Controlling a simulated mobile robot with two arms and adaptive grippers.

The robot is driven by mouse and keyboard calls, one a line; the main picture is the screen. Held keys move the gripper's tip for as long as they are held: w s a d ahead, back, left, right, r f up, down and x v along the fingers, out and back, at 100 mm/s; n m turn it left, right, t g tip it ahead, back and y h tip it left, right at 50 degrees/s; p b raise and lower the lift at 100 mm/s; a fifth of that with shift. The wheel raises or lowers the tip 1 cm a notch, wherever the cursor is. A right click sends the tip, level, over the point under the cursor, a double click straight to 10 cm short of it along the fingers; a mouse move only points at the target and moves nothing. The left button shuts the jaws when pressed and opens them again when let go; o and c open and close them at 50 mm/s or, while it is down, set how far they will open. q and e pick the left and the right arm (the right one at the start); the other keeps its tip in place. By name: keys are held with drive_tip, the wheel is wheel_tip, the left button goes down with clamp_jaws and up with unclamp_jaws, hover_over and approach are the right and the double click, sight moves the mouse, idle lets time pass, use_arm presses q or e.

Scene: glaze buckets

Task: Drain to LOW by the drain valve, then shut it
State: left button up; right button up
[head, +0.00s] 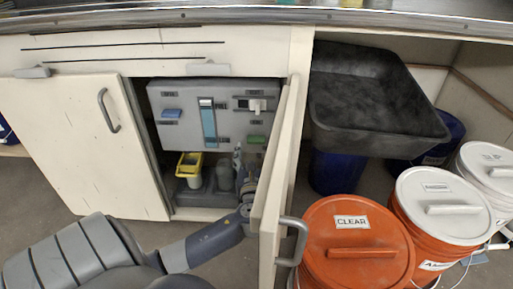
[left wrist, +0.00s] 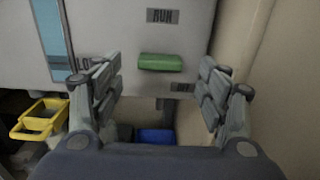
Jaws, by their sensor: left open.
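In the head view a grey panel (head: 180,139) inside the open cabinet carries a sight gauge (head: 208,125), blue from near its top downward. A LOW label, partly hidden, shows beside the gauge in the left wrist view (left wrist: 52,35). A blue handle (head: 171,113) is left of the gauge; a green handle (head: 257,139) is at lower right and lies horizontal. Small labels are hard to read, so I cannot tell for sure which is the drain valve. My left gripper (head: 245,168) is open and empty, below the green handle, which shows beyond its fingers in the left wrist view (left wrist: 160,62).
A white knob (head: 257,105) sits above a RUN label (left wrist: 163,16). A yellow container (head: 190,160) stands below the panel. The open cabinet door (head: 272,200) is close on my left gripper's right. An orange CLEAR bucket (head: 350,250) and a black tub (head: 370,95) are farther right.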

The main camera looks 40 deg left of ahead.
sight(256, 142)
use_arm(q)
drive_tip(key=shift+b+x, duration=0.6)
drive_tip(key=shift+x, duration=1.7)
drive_tip(key=shift+c, duration=0.3)
drive_tip(key=c, duration=1)
